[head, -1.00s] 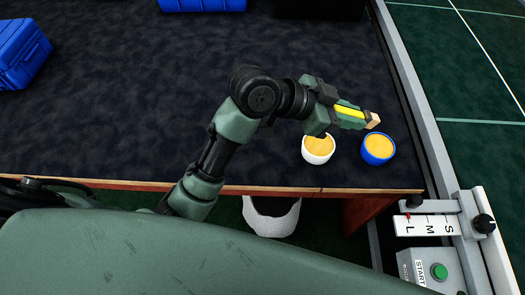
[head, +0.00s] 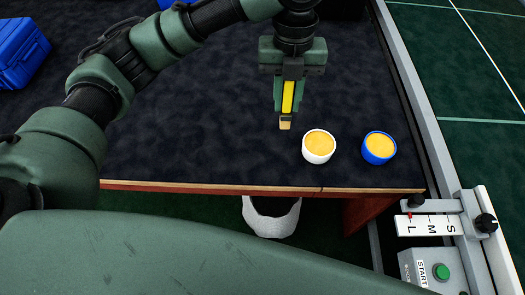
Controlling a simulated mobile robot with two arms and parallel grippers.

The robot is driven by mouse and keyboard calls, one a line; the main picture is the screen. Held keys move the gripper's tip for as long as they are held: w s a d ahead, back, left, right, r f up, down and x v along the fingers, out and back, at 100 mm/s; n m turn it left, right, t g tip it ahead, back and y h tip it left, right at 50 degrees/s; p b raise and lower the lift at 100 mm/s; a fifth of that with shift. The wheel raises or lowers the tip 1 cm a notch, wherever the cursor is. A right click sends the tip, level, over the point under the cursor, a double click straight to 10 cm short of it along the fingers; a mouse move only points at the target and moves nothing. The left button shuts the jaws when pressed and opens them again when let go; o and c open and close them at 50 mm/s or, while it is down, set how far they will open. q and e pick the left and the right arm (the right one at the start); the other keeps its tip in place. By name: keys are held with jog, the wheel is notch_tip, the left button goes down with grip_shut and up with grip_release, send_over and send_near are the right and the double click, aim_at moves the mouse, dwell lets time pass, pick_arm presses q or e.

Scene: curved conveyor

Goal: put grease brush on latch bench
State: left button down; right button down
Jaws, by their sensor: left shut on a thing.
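The grease brush (head: 287,97) has a yellow handle and a pale tan bristle end. My left gripper (head: 288,92) is shut on its handle. The brush hangs bristles toward the front edge, over the dark bench top (head: 210,145), just left of the white tub. I cannot tell how high it is above the surface. The dark-topped bench has a wooden front edge; whether it is the latch bench I cannot tell. My right gripper is not in view.
A white tub (head: 319,147) and a blue tub (head: 379,148), both with yellow-orange contents, stand at the bench's right. A blue case (head: 22,52) lies far left. A metal rail with an S-M-L slider (head: 430,225) and START box (head: 433,270) runs along the right. The middle is clear.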

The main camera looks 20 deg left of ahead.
pick_arm(q)
jog(key=a+r+m, duration=0.1)
jog(key=a+r, duration=0.2)
jog(key=a, duration=0.2)
jog(key=shift+r+t, duration=0.15)
jog(key=shift+t, duration=0.25)
notch_tip(320, 180, down, 19)
jog(key=shift+f+p, duration=0.2)
jog(key=shift+p, duration=0.1)
jog(key=shift+s+f, duration=0.1)
jog(key=shift+s, duration=0.05)
jog(key=c, duration=1.3)
grip_release()
jog(key=shift+f, duration=0.1)
jog(key=shift+o, duration=0.2)
